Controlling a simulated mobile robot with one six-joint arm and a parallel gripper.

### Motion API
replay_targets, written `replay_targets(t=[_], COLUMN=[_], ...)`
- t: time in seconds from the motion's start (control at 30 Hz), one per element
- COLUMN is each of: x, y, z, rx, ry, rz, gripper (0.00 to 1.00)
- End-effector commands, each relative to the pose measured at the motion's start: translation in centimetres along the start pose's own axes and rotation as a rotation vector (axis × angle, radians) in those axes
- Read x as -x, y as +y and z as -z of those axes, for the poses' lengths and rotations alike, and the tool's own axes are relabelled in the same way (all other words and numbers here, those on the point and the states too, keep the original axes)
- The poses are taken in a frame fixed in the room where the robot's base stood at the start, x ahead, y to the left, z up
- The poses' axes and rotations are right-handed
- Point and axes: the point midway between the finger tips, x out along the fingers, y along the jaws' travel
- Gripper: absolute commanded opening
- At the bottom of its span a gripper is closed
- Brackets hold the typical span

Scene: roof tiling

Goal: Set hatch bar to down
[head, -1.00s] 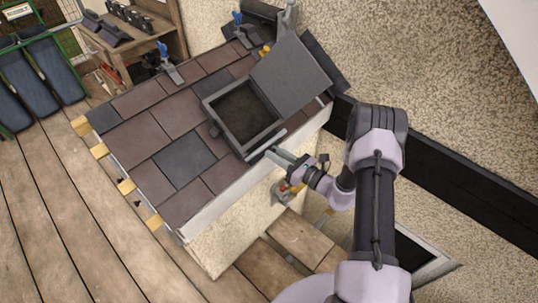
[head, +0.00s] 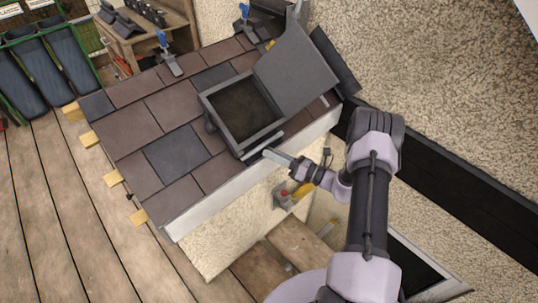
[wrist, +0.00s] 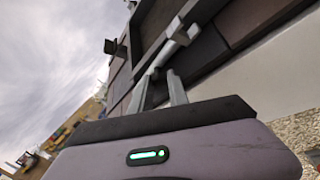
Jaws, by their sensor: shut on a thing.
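The roof hatch is open: its dark frame (head: 243,108) surrounds a dark opening, and its grey lid (head: 298,70) is tilted up at the upper right. The hatch bar (head: 263,145) is a pale grey bar along the lower edge of the frame; in the wrist view it (wrist: 172,46) runs up and away from the fingers. My gripper (head: 269,153) reaches in from the right to this bar. In the wrist view my gripper (wrist: 160,78) has its two fingers on the near end of the bar, shut on it. The exact contact is partly hidden.
Brown and grey slates (head: 178,152) cover the sloped roof around the hatch. A pale board (head: 225,192) edges the roof below my gripper. A valve-like fitting with a red part (head: 284,196) sits on the wall below. Wooden decking (head: 60,220) lies left.

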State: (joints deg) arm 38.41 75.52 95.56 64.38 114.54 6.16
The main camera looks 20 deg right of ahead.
Motion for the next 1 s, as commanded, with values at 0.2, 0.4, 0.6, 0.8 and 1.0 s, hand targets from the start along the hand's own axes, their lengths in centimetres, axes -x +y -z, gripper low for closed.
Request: replay_targets(t=[0.2,0.4,0.6,0.8,1.0], x=[0.1,0.1,0.1,0.1,-1.1], y=[-0.1,-0.1,-0.1,-0.1,0.9], z=[0.0,-0.1,0.0,0.0,-0.2], rx=[-0.005,-0.004,-0.004,-0.003,0.037], ry=[-0.003,-0.003,-0.002,-0.002,0.013], rz=[0.0,0.0,0.0,0.0,0.004], gripper=[0.0,0.0,0.42,0.42,0.42])
